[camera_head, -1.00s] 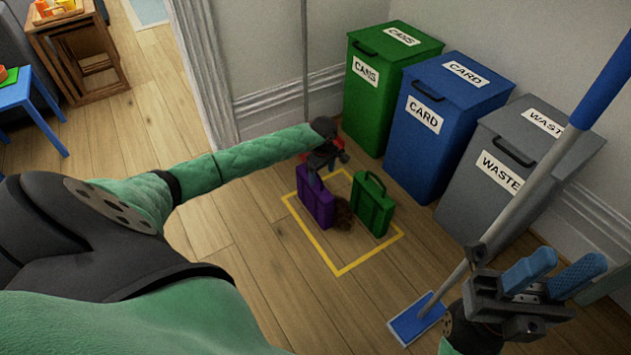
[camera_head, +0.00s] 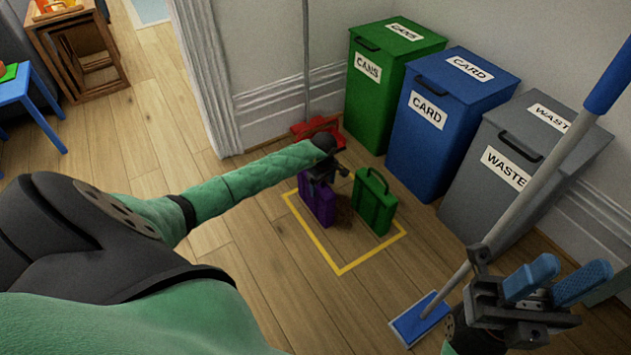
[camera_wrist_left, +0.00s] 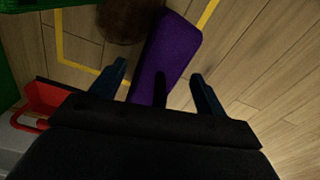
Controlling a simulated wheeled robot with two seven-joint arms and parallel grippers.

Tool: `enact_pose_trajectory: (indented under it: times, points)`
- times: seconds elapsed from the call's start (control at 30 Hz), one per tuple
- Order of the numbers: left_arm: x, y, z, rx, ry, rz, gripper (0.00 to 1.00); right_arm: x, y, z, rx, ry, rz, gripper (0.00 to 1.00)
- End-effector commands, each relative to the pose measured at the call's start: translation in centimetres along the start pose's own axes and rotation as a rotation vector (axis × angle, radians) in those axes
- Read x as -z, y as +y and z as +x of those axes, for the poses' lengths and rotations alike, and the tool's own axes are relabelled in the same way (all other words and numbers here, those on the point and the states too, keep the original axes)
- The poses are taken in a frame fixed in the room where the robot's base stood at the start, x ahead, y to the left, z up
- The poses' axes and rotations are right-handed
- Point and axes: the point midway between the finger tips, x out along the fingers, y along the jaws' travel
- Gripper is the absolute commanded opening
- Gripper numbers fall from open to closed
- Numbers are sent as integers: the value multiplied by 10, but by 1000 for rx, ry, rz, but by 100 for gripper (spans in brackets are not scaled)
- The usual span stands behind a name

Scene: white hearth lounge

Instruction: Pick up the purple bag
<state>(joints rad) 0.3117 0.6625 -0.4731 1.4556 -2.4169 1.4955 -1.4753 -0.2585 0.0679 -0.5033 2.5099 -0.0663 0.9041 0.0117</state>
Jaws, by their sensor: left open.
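The purple bag (camera_head: 317,207) stands upright on the floor inside a yellow taped outline (camera_head: 341,271). My left gripper (camera_head: 324,178) is directly above it and hides its top. In the left wrist view my left gripper (camera_wrist_left: 162,84) is open. The purple bag (camera_wrist_left: 172,52) lies between and beyond its two fingers, with a dark handle-like strip between them. I cannot tell whether the fingers touch it. My right gripper (camera_head: 556,281) is at the lower right, its blue fingers apart and nothing between them.
A green case (camera_head: 374,204) stands close right of the bag. A brown round thing (camera_wrist_left: 128,18) is beside the bag. Green (camera_head: 383,90), blue (camera_head: 440,135) and grey (camera_head: 520,170) bins line the wall. A red dustpan-like thing (camera_head: 313,127) lies behind. A blue-headed mop (camera_head: 418,320) leans at right.

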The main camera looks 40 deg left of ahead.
Motion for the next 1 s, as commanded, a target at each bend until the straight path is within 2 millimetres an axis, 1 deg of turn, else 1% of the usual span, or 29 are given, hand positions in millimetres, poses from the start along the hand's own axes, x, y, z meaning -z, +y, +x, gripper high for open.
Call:
enact_pose_trajectory:
  times: [0.1, 0.17, 0.2, 0.27, 0.3, 0.43, 0.63, 0.77, 0.87, 0.97, 1.0]
  points:
    - [0, 0, -1, 0, 0, 0, 75, 0, 0, 0, 0, 0, 0, 36]
    - [0, 0, -1, 0, 0, 0, 63, 0, 0, 0, -1, 0, 0, 36]
    - [0, 0, -1, 0, 0, 0, 55, 0, 0, 0, -1, 0, 0, 36]
    - [0, 0, -1, 0, 0, 0, 43, 0, 0, 0, -1, 1, 0, 36]
    - [0, 0, -1, 0, 0, 0, 35, 0, 0, 0, -1, 1, 0, 36]
    - [0, 0, -1, -1, 0, 0, 10, 0, 0, 0, -1, 1, 0, 36]
    - [0, 0, -2, -1, 0, 0, 10, 0, 0, 1, -2, 2, 1, 36]
    - [0, 1, -9, -2, 0, 1, 10, 0, 0, 4, -3, 4, 2, 36]
    - [1, 1, -22, -3, 1, 2, 10, 1, 1, 10, -6, 8, 4, 36]
    - [1, 1, -42, -3, 2, 2, 10, 2, 2, 17, -15, 18, 9, 36]
    - [2, 1, -52, -3, 4, 3, 10, 3, 3, 21, -19, 24, 11, 36]
